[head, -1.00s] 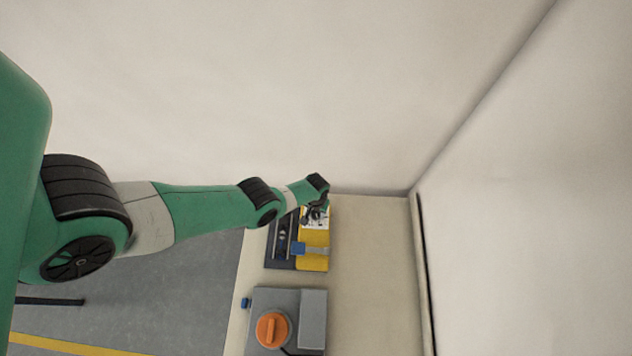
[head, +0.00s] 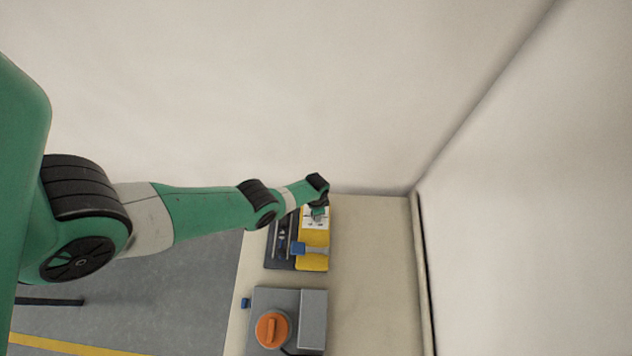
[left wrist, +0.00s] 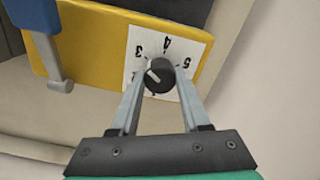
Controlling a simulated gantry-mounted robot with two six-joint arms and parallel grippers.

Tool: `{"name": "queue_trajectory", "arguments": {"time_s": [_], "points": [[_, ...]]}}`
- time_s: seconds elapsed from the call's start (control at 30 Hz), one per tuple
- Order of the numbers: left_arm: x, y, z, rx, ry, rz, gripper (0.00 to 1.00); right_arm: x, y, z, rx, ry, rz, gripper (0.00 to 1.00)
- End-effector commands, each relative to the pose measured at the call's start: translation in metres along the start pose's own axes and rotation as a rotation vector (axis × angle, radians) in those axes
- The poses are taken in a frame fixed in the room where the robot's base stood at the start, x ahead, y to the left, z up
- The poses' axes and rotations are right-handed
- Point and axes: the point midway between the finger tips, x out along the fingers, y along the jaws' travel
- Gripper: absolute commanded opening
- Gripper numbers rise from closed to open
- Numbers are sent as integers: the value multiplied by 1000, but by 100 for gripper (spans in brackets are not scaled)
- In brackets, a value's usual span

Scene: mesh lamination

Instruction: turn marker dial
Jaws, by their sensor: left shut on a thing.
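The marker dial (left wrist: 159,75) is a small black knob with a light pointer line, set on a white numbered plate (left wrist: 145,40) on a yellow block (left wrist: 85,40). In the left wrist view, my left gripper (left wrist: 158,80) is shut on the dial, with one finger on each side of it. The digits 3, 4 and 5 show on the plate; others are partly hidden by the fingers. The pointer line slants toward the upper left. In the head view the yellow block (head: 314,240) lies under my left wrist, which hides the dial. My right gripper is not in view.
A blue-tipped lever (head: 299,249) sits on the yellow block, beside a dark rail unit (head: 280,245). A grey box with an orange knob (head: 272,328) stands nearer on the pale bench. The bench (head: 375,270) is bare to the right, up to the walls.

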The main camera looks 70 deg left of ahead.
Motion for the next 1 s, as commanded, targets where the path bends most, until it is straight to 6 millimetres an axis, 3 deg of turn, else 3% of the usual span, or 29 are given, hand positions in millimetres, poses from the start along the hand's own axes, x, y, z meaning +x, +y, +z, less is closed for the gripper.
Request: {"name": "queue_trajectory", "arguments": {"time_s": [1.0], "points": [[2, 0, 1, 887, 0, -2, 0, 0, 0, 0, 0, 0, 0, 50]]}}
